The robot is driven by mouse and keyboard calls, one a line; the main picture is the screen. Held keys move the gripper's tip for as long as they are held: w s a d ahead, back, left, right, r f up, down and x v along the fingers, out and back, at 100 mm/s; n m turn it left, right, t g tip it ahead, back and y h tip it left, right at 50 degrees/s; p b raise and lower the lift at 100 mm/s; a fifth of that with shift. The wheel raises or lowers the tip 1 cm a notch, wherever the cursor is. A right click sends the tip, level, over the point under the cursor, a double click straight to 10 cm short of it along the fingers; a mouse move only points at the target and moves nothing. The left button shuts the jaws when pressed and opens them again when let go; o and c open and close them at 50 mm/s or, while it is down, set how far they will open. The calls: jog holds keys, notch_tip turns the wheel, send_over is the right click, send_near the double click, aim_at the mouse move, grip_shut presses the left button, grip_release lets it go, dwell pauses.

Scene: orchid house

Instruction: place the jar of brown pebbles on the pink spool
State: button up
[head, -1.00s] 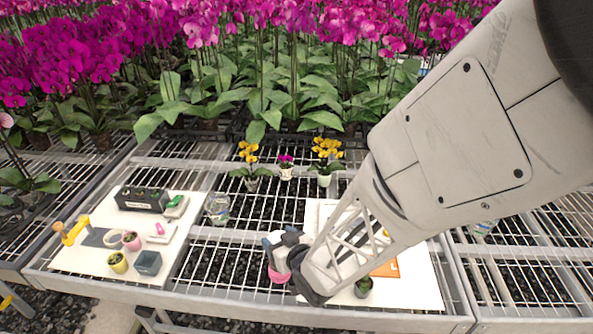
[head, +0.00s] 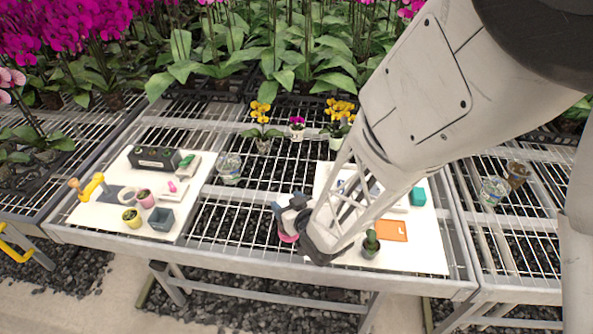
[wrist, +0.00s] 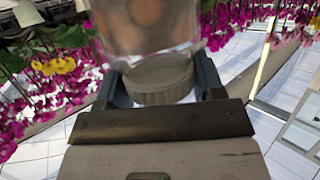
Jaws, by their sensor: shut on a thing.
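My gripper (head: 292,210) is low over the front part of the mesh bench, just left of the right white board. In the wrist view, my gripper (wrist: 160,88) is shut on the ridged grey lid of the jar of brown pebbles (wrist: 140,30). The clear jar body, with blurred brownish-orange lumps, reaches beyond the fingers. In the head view the jar is mostly hidden by the gripper. A pink rounded edge, which looks like the pink spool (head: 288,238), shows right below the gripper. I cannot tell whether the jar touches it.
The left white board (head: 112,215) holds a dark box (head: 154,157), a yellow pot (head: 131,217), a grey-blue pot (head: 160,219) and small tools. The right board (head: 425,256) holds a cactus pot (head: 370,246) and an orange tray (head: 391,230). A glass jar (head: 229,168) and potted orchids stand behind.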

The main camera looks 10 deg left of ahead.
jog(key=shift+f, duration=0.3)
jog(key=o, duration=1.2)
jog(key=shift+r, duration=0.15)
jog(key=v, duration=1.2)
jog(key=shift+d, duration=0.1)
dwell(0.4)
